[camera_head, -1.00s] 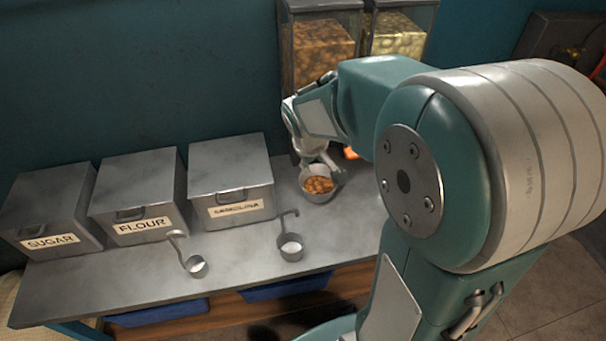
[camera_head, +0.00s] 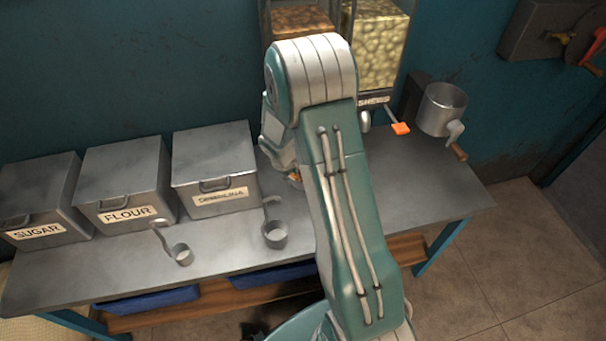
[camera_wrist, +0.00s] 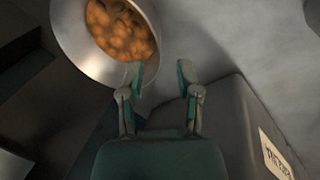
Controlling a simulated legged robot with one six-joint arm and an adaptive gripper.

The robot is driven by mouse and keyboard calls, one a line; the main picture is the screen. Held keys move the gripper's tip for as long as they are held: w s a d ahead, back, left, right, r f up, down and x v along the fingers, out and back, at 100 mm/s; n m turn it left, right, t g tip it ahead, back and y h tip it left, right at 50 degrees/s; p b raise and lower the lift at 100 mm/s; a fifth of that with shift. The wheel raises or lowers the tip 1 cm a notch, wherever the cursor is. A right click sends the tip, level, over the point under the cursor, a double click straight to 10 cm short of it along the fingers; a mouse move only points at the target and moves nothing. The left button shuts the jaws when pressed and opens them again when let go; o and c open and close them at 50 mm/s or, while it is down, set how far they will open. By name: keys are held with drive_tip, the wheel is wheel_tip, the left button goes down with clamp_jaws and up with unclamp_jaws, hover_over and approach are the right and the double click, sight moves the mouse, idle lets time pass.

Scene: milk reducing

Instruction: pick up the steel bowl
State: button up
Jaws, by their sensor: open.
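The steel bowl (camera_wrist: 76,50) holds brown, nut-like pieces (camera_wrist: 122,32) and fills the upper left of the wrist view. My gripper (camera_wrist: 160,77) is open and empty there, just below and to the right of the bowl. The left finger overlaps the bowl's near rim in the picture; whether it touches cannot be told. The right finger is clear of the bowl. In the head view my arm hides nearly all of the bowl and the gripper's fingers; only a small brown patch shows beside the arm.
Metal bins labelled sugar (camera_head: 42,190), flour (camera_head: 125,180) and a third one (camera_head: 215,165) stand left on the steel table (camera_head: 95,262). Two scoops (camera_head: 181,254) (camera_head: 274,236) lie in front. Dispensers (camera_head: 378,50) stand behind; a metal grinder (camera_head: 440,108) is at right.

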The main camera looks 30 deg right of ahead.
drive_tip(key=x, duration=0.5)
drive_tip(key=shift+s+d, duration=0.1)
drive_tip(key=shift+d, duration=0.2)
drive_tip(key=shift+f, duration=0.35)
clamp_jaws()
